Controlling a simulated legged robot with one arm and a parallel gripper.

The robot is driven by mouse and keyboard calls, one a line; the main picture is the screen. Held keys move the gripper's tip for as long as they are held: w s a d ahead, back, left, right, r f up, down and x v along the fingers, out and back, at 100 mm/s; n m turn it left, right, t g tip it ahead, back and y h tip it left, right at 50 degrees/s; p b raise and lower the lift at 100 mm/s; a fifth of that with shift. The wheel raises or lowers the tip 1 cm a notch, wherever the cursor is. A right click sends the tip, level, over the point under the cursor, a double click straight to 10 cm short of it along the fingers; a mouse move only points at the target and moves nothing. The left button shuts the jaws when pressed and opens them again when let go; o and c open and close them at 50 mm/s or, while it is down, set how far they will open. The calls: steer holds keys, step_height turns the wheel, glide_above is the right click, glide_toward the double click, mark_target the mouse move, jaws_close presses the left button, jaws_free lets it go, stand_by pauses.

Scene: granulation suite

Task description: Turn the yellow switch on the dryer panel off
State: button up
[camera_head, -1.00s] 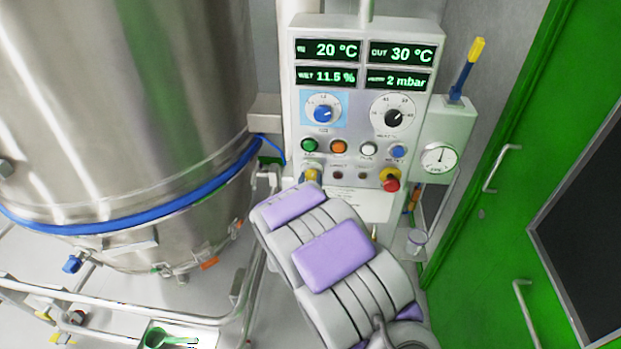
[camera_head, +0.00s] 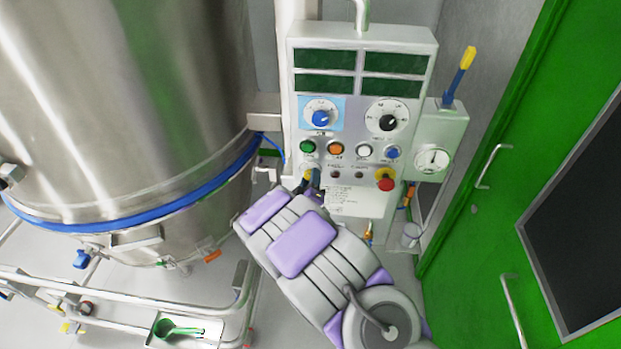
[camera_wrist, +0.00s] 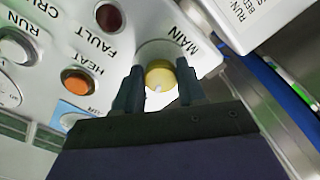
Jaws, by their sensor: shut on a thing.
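The yellow switch (camera_wrist: 160,74) is a round knob with a small white mark, beside the label MAIN. In the wrist view my gripper (camera_wrist: 160,92) has its two dark fingers on either side of the knob, closed on it. In the head view the switch (camera_head: 308,175) shows only partly at the lower left of the dryer panel (camera_head: 347,198); my gripper (camera_head: 314,186) hides the rest. The panel's display windows (camera_head: 396,60) are dark.
Above the switch are a green button (camera_head: 307,146), an orange button (camera_head: 336,149) and several other controls. A red emergency knob (camera_head: 385,181) is to the right. The steel vessel (camera_head: 130,110) stands at left, a green door (camera_head: 490,190) at right.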

steer(key=shift+a+n, duration=0.1)
steer(key=shift+n, duration=0.5)
steer(key=o, duration=1.1)
steer(key=shift+a, duration=0.25)
steer(key=shift+d, duration=0.1)
steer(key=shift+s+d, duration=0.1)
steer(key=shift+s+a+f+p, duration=0.15)
steer(key=shift+s+p, duration=0.7)
steer(key=shift+s, duration=2)
steer(key=shift+s+a+r+p, duration=0.15)
steer(key=shift+s+p, duration=0.7)
steer(key=shift+s, duration=2.05)
steer(key=shift+s+a+f+p, duration=0.15)
steer(key=shift+s+p, duration=0.7)
steer(key=shift+s, duration=2)
